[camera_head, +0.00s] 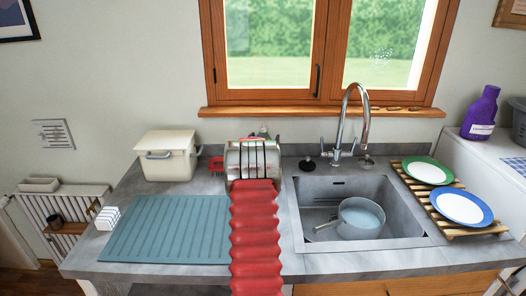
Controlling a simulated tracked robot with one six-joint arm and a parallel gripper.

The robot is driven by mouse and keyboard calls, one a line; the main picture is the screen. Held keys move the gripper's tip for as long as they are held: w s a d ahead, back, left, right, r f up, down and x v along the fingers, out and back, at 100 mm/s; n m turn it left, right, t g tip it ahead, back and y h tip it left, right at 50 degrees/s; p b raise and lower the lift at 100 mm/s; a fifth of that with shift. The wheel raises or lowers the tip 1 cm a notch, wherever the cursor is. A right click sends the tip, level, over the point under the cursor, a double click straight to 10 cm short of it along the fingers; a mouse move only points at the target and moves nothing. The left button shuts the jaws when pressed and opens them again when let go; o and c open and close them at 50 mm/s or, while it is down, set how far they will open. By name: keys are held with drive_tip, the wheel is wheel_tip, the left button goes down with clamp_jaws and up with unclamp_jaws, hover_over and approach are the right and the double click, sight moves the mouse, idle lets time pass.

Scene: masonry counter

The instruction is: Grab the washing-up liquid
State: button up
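My arm, in a red ribbed sleeve, reaches from the bottom edge over the counter. My gripper (252,158) is a grey metal block with dark bars at its end, left of the sink. Its fingers do not show clearly enough to tell whether it is open or shut. A purple bottle (481,114) with a pale label stands upright on a white surface at the far right, well apart from my gripper. I cannot tell whether it is the washing-up liquid. Small items directly behind my gripper are mostly hidden by it.
The sink (312,189) holds a pot (325,226). A tall tap (346,112) rises behind it. Two plates lie on a wooden rack (442,223) at right. A cream bin (163,140) and blue-grey mat (165,230) are at left. A window sill (320,112) is behind.

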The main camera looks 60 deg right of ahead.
drive_tip(key=shift+c, duration=0.5)
drive_tip(key=shift+r, duration=0.1)
drive_tip(key=c, duration=1.3)
drive_tip(key=shift+a+r, duration=0.1)
drive_tip(key=r, duration=0.7)
drive_tip(key=shift+s+a, duration=0.2)
drive_tip(key=shift+a, duration=0.05)
drive_tip(key=s+a, duration=0.3)
drive_tip(key=a, duration=0.2)
drive_tip(key=s+a, duration=0.2)
drive_tip(key=a, duration=0.4)
drive_tip(key=s+a, duration=0.3)
drive_tip(key=a, duration=0.3)
drive_tip(key=shift+s+a+f, duration=0.1)
drive_tip(key=shift+s, duration=0.25)
